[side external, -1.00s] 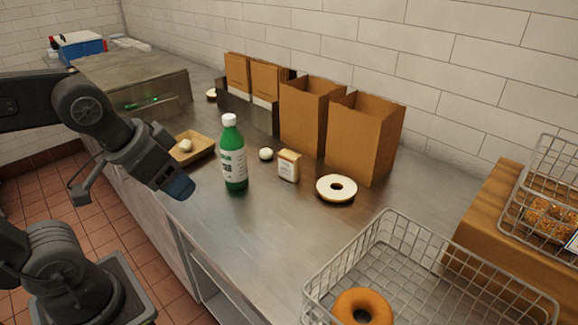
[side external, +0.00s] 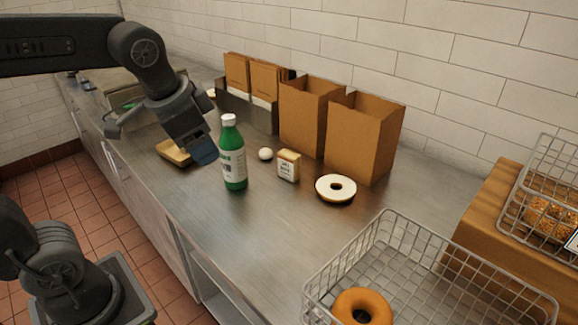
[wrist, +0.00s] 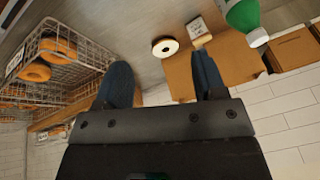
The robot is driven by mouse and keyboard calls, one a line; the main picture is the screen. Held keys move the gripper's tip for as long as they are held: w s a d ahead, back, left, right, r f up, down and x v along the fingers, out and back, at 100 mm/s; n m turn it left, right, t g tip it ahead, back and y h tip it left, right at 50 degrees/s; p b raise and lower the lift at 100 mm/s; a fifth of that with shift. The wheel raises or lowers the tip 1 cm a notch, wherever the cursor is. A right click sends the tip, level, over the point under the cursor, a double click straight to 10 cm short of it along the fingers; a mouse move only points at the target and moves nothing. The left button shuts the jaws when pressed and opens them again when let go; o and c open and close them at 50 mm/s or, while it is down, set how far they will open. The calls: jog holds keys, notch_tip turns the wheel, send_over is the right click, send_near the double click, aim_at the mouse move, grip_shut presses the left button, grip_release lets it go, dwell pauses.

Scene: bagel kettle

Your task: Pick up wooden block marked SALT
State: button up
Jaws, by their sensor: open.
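The wooden block marked SALT (side external: 288,165) stands upright on the steel counter, between the green bottle and the white-topped ring. It also shows in the wrist view (wrist: 197,28) near the top. My gripper (side external: 205,153) is above the counter, to the left of the green bottle (side external: 233,160) in the side view and apart from the block. In the wrist view its two blue fingers (wrist: 160,82) are spread apart with nothing between them.
A white ball (side external: 265,154) and a white-topped ring (side external: 336,188) lie beside the block. Brown paper bags (side external: 361,140) stand behind it. A wire basket (side external: 410,262) with an orange ring is at the front right. A small wooden tray (side external: 174,153) is partly hidden behind my gripper. The counter front is clear.

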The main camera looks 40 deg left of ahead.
jog(key=w+r+m+g+y, duration=0.15)
jog(key=w+m, duration=0.35)
jog(key=w, duration=0.6)
jog(key=m+g+y, duration=0.3)
jog(key=m+g, duration=0.1)
jog(key=m, duration=0.4)
send_near(290, 154)
jog(key=shift+t+h, duration=0.25)
jog(key=shift+h, duration=0.1)
jog(key=x, duration=1.2)
jog(key=shift+s+a, duration=0.25)
jog(key=shift+a, duration=0.15)
jog(key=shift+c, duration=0.5)
jog(key=c, duration=0.9)
